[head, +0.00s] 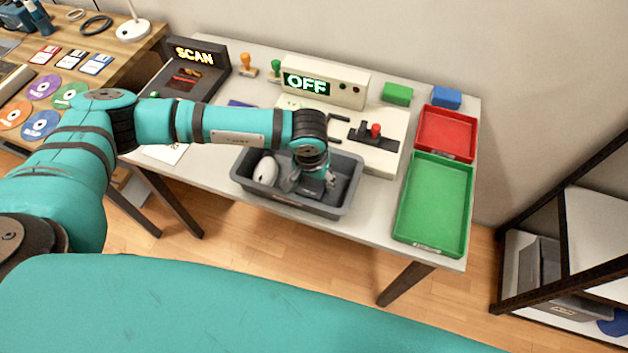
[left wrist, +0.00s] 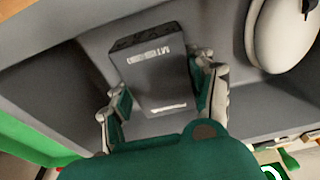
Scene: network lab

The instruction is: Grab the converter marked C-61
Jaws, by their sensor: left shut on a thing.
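A dark grey box-shaped converter (left wrist: 152,70) sits between the fingers of my left gripper (left wrist: 163,98) in the left wrist view. White lettering shows on it, but I cannot read it for certain. In the head view my left gripper (head: 312,182) points down into a grey bin (head: 290,200) on the table, and the converter is mostly hidden under it. My left gripper is shut on the converter, inside or just above the bin. My right gripper is not in view.
A white rounded object (head: 265,171) lies in the bin, left of my gripper. A green tray (head: 463,210) and a red tray (head: 470,135) stand at the right. A device reading OFF (head: 325,82) and a SCAN device (head: 193,56) stand behind.

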